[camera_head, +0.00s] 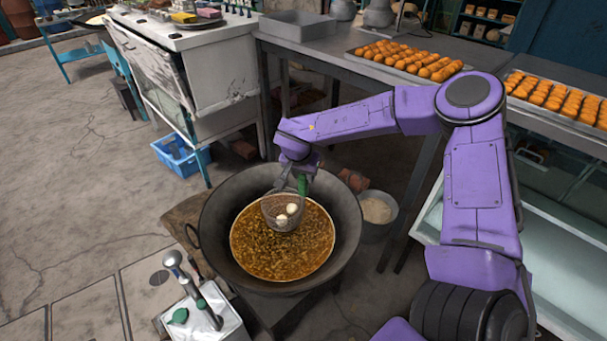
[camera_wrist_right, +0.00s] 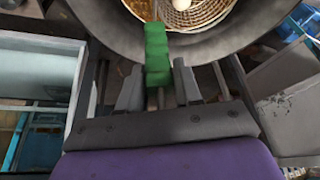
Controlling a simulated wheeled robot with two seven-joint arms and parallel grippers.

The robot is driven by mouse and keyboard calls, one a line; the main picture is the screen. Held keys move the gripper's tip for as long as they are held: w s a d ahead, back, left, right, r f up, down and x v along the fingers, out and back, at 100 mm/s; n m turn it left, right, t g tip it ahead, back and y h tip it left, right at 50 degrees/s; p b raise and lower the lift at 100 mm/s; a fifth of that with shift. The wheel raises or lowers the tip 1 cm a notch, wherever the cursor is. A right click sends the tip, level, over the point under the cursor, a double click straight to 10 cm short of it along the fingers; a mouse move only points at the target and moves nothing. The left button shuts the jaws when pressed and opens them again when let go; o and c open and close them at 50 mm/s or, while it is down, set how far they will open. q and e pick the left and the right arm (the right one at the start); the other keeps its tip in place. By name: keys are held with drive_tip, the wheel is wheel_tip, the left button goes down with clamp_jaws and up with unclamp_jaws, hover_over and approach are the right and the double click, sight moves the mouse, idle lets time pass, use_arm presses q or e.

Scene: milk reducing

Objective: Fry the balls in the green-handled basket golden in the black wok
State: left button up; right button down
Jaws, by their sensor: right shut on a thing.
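The black wok (camera_head: 212,222) holds bubbling brown oil (camera_head: 290,262). The wire basket (camera_head: 270,212) hangs over the far part of the oil, and pale balls (camera_head: 291,209) lie in it. I cannot tell whether its bottom touches the oil. My right gripper (camera_head: 294,172) is shut on the basket's green handle (camera_head: 303,184), above the wok's far side. In the right wrist view the green handle (camera_wrist_right: 157,55) stands between the fingers (camera_wrist_right: 158,88), and the basket (camera_wrist_right: 190,12) with a pale ball is cut by the top edge. My left gripper is not in view.
A metal bowl (camera_head: 377,212) stands right of the wok. A white box (camera_head: 222,318) with metal utensils is at the front left. Trays of orange balls (camera_head: 410,62) lie on the metal table behind. A blue crate (camera_head: 180,156) is on the floor.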

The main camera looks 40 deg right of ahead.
wheel_tip(320, 180, down, 17)
drive_tip(key=b, duration=0.7)
idle(6.6)
